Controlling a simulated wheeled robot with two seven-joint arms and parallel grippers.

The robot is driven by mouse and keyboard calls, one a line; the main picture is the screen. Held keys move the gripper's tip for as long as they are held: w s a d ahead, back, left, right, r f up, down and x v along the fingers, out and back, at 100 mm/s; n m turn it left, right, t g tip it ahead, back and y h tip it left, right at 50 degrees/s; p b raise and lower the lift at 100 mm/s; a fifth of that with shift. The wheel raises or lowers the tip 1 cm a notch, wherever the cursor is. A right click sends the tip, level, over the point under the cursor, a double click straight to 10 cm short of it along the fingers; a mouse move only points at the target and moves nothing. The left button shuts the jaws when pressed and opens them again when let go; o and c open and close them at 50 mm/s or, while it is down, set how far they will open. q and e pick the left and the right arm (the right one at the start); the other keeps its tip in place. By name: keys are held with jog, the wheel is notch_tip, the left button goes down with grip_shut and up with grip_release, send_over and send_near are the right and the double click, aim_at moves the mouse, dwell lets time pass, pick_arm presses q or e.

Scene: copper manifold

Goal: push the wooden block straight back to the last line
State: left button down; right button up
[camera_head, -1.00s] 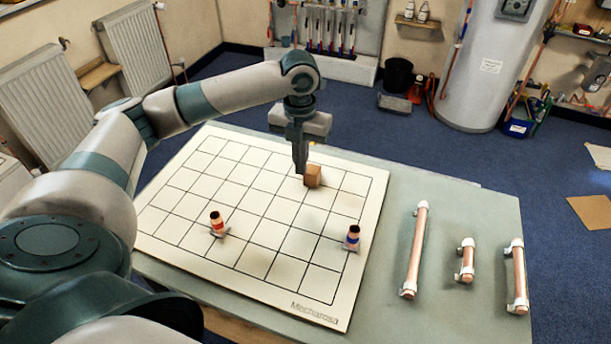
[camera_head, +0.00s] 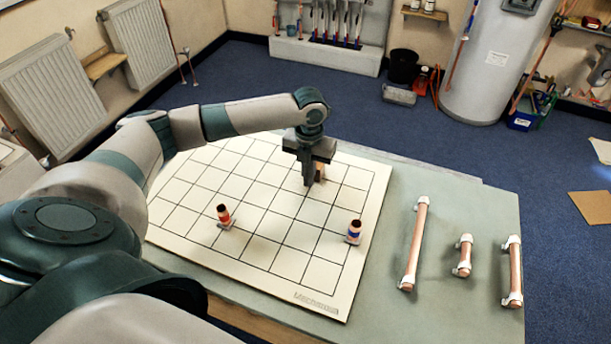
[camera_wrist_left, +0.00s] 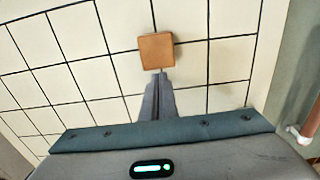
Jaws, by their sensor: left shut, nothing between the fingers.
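The wooden block (camera_head: 320,171) stands on the white gridded board (camera_head: 200,226), toward its back right, mostly hidden behind my left gripper. My left gripper (camera_head: 309,183) points down at the block's near side, shut and empty. In the left wrist view the block (camera_wrist_left: 157,52) shows whole as an orange-brown square just beyond the tips of the shut left gripper (camera_wrist_left: 161,73). The tips are at the block's near edge; I cannot tell whether they touch it. Grid lines continue beyond the block. My right gripper is not in view.
A red-banded copper fitting (camera_head: 224,216) and a blue-banded one (camera_head: 354,231) stand on the board nearer to me. Several copper pipes with white ends, including a long one (camera_head: 414,245), lie on the table to the right. The squares behind the block look clear.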

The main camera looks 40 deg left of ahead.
pick_arm(q)
jog(key=shift+w+a, duration=0.15)
jog(key=shift+w, duration=0.45)
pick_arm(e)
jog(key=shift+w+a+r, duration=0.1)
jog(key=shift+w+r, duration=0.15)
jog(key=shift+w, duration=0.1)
pick_arm(q)
jog(key=shift+w, duration=0.1)
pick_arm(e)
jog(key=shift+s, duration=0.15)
